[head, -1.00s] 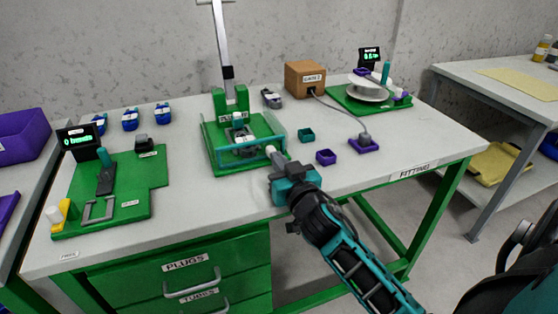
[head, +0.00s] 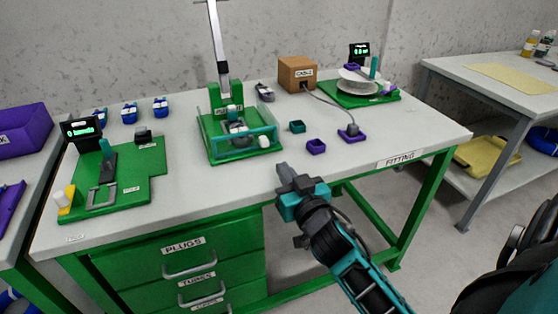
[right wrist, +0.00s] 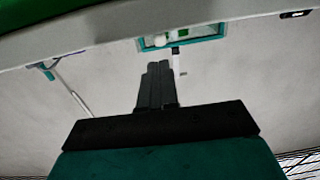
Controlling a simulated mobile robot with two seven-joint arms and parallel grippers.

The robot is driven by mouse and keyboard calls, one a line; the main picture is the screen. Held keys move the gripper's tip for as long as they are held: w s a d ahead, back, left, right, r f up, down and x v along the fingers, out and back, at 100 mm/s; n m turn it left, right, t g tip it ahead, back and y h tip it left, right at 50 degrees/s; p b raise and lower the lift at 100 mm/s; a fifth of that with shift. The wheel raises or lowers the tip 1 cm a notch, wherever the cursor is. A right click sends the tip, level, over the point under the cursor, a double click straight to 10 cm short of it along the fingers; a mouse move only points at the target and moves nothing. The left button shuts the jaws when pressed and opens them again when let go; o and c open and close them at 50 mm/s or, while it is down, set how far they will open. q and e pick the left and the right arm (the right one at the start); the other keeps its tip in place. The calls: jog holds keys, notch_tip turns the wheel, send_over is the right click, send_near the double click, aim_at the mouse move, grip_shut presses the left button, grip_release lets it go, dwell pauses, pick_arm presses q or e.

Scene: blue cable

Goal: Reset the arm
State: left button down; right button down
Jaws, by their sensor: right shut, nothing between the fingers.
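My right gripper (head: 285,172) is shut and empty. It hangs at the front edge of the white workbench (head: 205,178), in front of and to the right of the green press fixture (head: 243,152). In the right wrist view its closed dark fingers (right wrist: 157,85) show in the middle with nothing between them. The fixture's teal-edged frame (right wrist: 182,38) shows beyond the fingertips there. My right arm comes in from the lower right. My left gripper is not in view.
Small teal (head: 297,126) and purple (head: 316,147) trays and a purple holder with a cable end (head: 352,134) lie behind the gripper. A cardboard cable box (head: 297,74) stands at the back. A green board (head: 130,185) is at left. Drawers (head: 185,265) are below.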

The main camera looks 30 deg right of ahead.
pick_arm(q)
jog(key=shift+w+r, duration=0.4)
pick_arm(e)
jog(key=shift+s+a, duration=0.2)
jog(key=shift+s, duration=0.65)
jog(key=shift+s+a, duration=0.2)
jog(key=shift+s, duration=0.7)
jog(key=shift+s+a, duration=0.2)
jog(key=shift+s, duration=0.65)
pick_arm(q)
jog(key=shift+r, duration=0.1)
